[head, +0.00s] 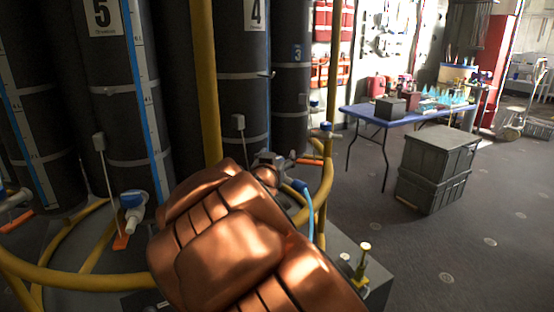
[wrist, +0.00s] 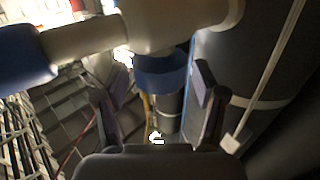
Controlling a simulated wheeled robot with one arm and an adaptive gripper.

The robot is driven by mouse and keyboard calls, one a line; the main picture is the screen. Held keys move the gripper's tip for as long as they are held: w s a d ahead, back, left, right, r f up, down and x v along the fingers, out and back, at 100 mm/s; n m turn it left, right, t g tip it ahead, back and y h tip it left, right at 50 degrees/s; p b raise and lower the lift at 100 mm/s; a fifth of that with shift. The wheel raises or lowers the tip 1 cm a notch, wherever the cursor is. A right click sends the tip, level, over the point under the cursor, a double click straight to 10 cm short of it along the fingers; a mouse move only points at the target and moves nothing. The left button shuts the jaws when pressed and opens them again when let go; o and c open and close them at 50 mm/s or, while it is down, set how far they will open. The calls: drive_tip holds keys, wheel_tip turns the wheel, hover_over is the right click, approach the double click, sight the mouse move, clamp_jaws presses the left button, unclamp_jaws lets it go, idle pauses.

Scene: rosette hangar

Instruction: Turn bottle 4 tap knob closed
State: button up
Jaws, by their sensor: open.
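Bottle 4 (head: 243,85) is a tall dark cylinder with a "4" label, standing behind my orange-covered arm. In the head view my gripper (head: 275,165) is by its lower front, partly hidden by the arm. In the wrist view a pale tap body (wrist: 165,22) crosses the top, with a blue knob (wrist: 160,70) below it and another blue end (wrist: 25,55) at left. My gripper (wrist: 156,90) is open, with one finger on each side of the blue knob in this view. I cannot tell whether either finger touches it.
Bottle 5 (head: 103,75) stands to the left with its blue-and-white tap (head: 132,203). Bottle 3 (head: 291,85) stands to the right. A yellow rail (head: 60,277) curves around the bottles. A blue table (head: 415,114) and grey crates (head: 435,165) stand at right, with open floor around them.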

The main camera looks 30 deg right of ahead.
sight(278, 158)
wheel_tip(278, 158, up, 8)
drive_tip(key=shift+r, duration=0.6)
idle(0.7)
